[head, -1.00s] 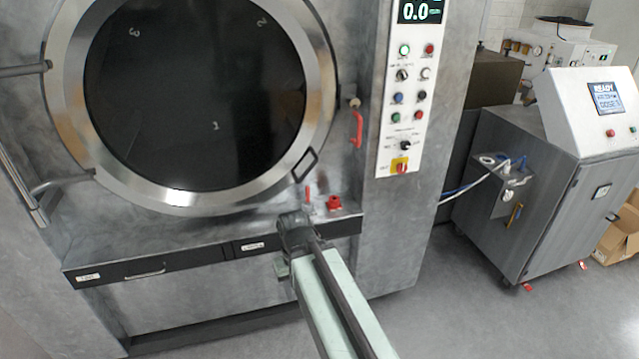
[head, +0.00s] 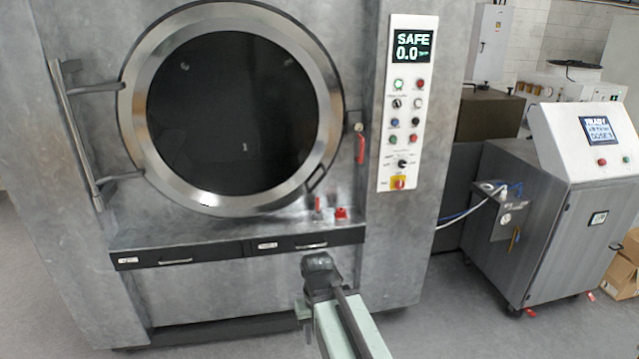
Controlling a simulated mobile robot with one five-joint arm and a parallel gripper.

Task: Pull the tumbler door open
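The tumbler door (head: 200,198) is a round steel ring around dark glass on the front of the grey machine. It looks shut. A small dark handle (head: 317,180) sits at its lower right rim. Hinge arms (head: 122,175) join its left side to a vertical bar. My gripper (head: 318,268) is at the end of my pale green arm, low in front of the machine, below the drawers and apart from the door handle. Its fingers are too small and dark to tell whether they are open or shut.
A red lever (head: 360,148) is right of the door. Red fittings (head: 341,213) stand on a ledge above two drawers (head: 310,245). A control panel (head: 408,110) reads SAFE 0.0. A grey cabinet (head: 540,220) stands at right. Floor between is clear.

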